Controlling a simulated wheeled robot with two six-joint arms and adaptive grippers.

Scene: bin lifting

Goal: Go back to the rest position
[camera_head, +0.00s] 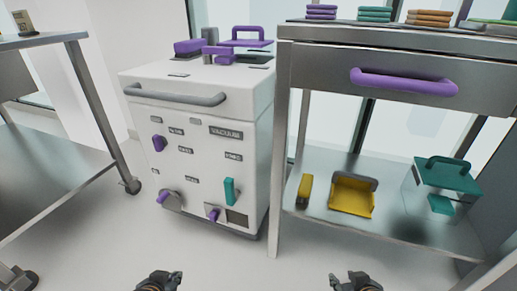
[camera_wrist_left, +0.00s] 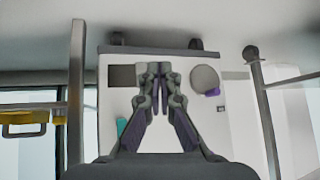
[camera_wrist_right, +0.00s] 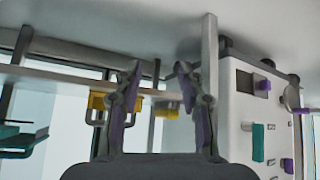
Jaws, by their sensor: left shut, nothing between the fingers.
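My left gripper (camera_head: 163,281) is at the bottom edge of the head view, low in front of the white cabinet. In the left wrist view its fingertips (camera_wrist_left: 154,68) meet, shut and empty. My right gripper (camera_head: 357,282) is at the bottom edge further right, in front of the steel table. In the right wrist view its fingers (camera_wrist_right: 159,67) stand apart with nothing held between them. Both grippers appear clear of the furniture. Most of both arms is out of the head view.
A white cabinet (camera_head: 205,122) with purple and teal knobs stands ahead. A steel table (camera_head: 330,65) with a purple-handled drawer is on the right. Its lower shelf (camera_head: 400,232) holds a yellow bin (camera_head: 351,196) and a teal box (camera_head: 447,176). Another metal table (camera_head: 40,185) stands left. Floor between is bare.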

